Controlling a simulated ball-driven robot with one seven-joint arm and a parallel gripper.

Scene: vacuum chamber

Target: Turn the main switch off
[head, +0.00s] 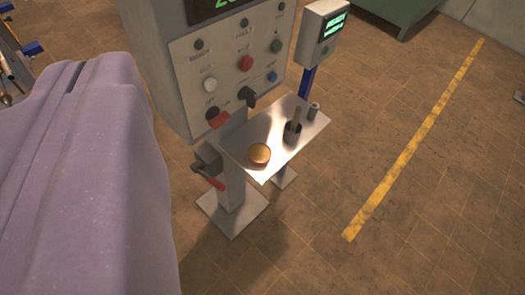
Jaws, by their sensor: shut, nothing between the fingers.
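The grey control cabinet (153,75) stands on a post at the upper middle. Its pale panel (222,88) carries several round buttons, a black rotary knob (250,97) and a red-and-black switch (218,118) at the lower edge. Lower on the post is a dark grey box (207,160) with a red lever (215,182) that slants down to the right. The labels are too small to tell which of these is the main switch. My gripper is not in view, and nothing is seen touching the switches.
A metal shelf (248,141) juts out below the panel, with a round orange-topped button (260,154), a joystick (294,128) and a small cylinder (313,111). A small display (330,27) stands behind. Tiled floor with a yellow line (411,142) is clear at right. The left is blocked up close.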

